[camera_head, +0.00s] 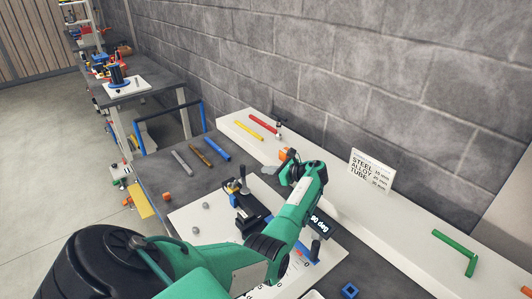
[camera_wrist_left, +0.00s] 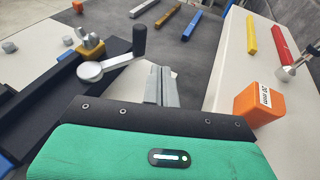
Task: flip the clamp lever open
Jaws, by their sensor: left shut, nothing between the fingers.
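The clamp lever (camera_wrist_left: 118,65) is a silver arm with an upright black knob, mounted on a black bar-shaped fixture (camera_wrist_left: 60,105) beside a brass-coloured block (camera_wrist_left: 90,47). In the head view, the lever (camera_head: 243,178) stands at the far end of the fixture (camera_head: 250,208) on a white board. My left gripper (camera_head: 267,170) is just to the right of the lever. In the left wrist view, its two grey fingers (camera_wrist_left: 161,86) are shut together with nothing between them, apart from the knob. My right gripper is not in view.
An orange block (camera_wrist_left: 259,104) marked 20 mm is close on the right of my left gripper. Grey, brown and blue rods (camera_head: 217,149) lie on the dark table beyond. Yellow and red rods (camera_head: 242,129) lie on the white ledge along the brick wall. A sign (camera_head: 371,172) stands there.

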